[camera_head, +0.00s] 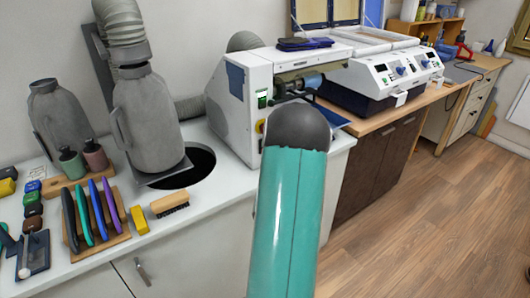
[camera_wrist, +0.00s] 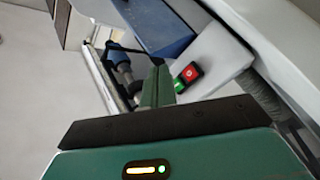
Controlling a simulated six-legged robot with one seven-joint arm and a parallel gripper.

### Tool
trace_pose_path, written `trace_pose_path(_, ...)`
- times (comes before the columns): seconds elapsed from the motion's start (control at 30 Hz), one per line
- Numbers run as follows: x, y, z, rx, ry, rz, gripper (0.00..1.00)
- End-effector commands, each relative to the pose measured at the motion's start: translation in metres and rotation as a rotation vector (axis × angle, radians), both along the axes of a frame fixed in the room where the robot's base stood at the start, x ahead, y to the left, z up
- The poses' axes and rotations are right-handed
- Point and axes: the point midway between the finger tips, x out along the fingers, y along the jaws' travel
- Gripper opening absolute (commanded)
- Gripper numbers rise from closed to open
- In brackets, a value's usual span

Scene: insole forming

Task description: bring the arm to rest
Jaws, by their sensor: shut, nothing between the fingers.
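My gripper (camera_wrist: 158,70) shows in the wrist view with its green fingers together and nothing between them. Beyond its tips are a metal bar and the dark blue rollers of the white machine (camera_wrist: 215,60). The machine's red and green switch (camera_wrist: 187,78) is just right of the fingers. I cannot tell how far the fingertips are from the machine. In the head view my teal arm rises in front of the same white machine (camera_head: 225,105), and my gripper is hidden.
The white counter (camera_head: 215,205) holds grey extraction hoods, a rack of coloured insoles (camera_head: 98,210), a brush (camera_head: 169,204) and a yellow block (camera_head: 139,220). A second white machine (camera_head: 395,72) stands to the right on a wooden worktop. The wooden floor (camera_head: 440,210) at right is clear.

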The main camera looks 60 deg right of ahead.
Motion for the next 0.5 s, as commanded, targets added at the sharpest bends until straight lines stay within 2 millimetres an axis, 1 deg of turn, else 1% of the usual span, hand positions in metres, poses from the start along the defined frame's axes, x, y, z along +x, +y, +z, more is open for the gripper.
trace_pose_path(0.4, 0.001, 0.0, 0.0, 0.001, -0.001, 0.002, 0.0)
trace_pose_path(0.47, 0.006, 0.003, 0.003, 0.009, -0.003, 0.015, 0.0)
trace_pose_path(0.5, 0.013, 0.006, 0.007, 0.018, -0.007, 0.032, 0.0)
